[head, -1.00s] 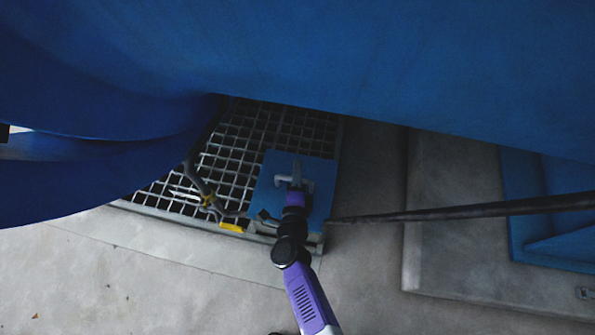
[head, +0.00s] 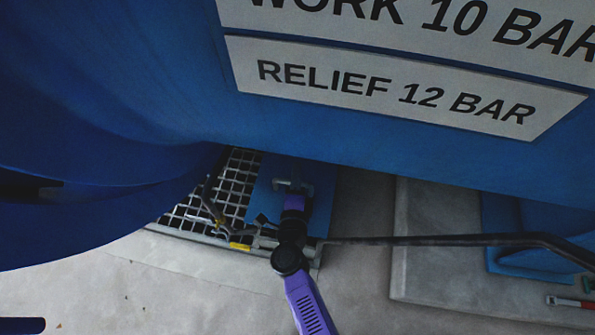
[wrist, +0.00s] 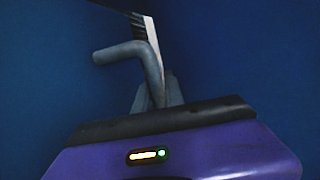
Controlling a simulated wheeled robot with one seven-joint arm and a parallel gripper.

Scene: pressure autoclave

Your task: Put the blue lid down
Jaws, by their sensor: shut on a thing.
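The blue lid (head: 262,196) is a flat square plate at the right end of the floor grating in the head view. In the wrist view its blue surface (wrist: 235,65) fills most of the picture. My gripper (head: 292,187) is over the lid and shut on its grey bent handle (wrist: 135,52). My gripper also shows in the wrist view (wrist: 157,95). I cannot tell whether the lid touches the grating or hangs just above it. The lid's far edge is close under the blue vessel in the head view.
A big blue vessel (head: 150,110) with a "RELIEF 12 BAR" sign (head: 390,88) overhangs the grating (head: 240,175). A dark pipe (head: 430,240) runs right from beside my arm. A concrete plinth (head: 430,270) carries a blue object (head: 540,245). Bare floor (head: 180,300) lies front left.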

